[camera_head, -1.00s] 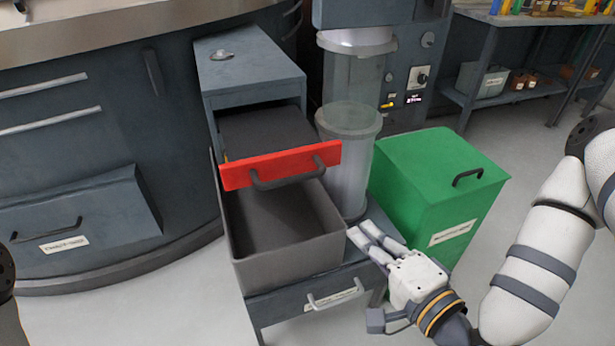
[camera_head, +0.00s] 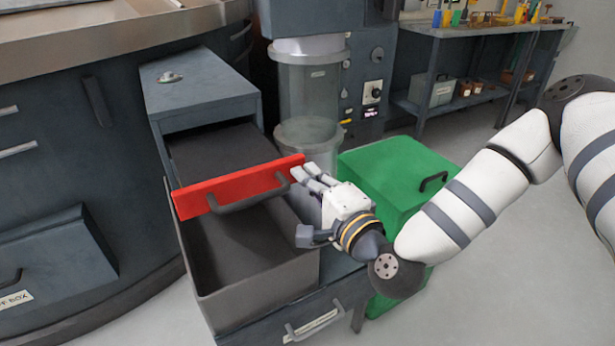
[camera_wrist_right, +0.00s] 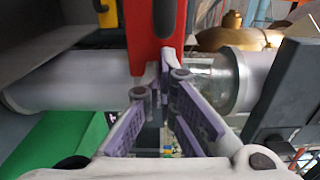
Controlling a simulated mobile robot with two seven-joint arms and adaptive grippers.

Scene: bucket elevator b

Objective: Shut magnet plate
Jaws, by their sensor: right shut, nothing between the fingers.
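The magnet plate is a dark flat slab (camera_head: 215,150) with a red front (camera_head: 238,187) and a dark bar handle (camera_head: 245,199). It is pulled out of the grey housing (camera_head: 200,85), over an open grey bin. My right gripper (camera_head: 306,173) is shut and empty, its fingertips at the right end of the red front. In the right wrist view the red front (camera_wrist_right: 146,40) rises directly before the shut fingertips (camera_wrist_right: 163,68). I cannot tell whether they touch it. My left gripper is out of view.
The open grey bin (camera_head: 285,290) stands below the plate, above a handled drawer (camera_head: 315,320). A clear cylinder (camera_head: 310,95) stands behind my gripper. A green lidded box (camera_head: 400,165) is to the right. A dark curved cabinet (camera_head: 60,180) is at the left.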

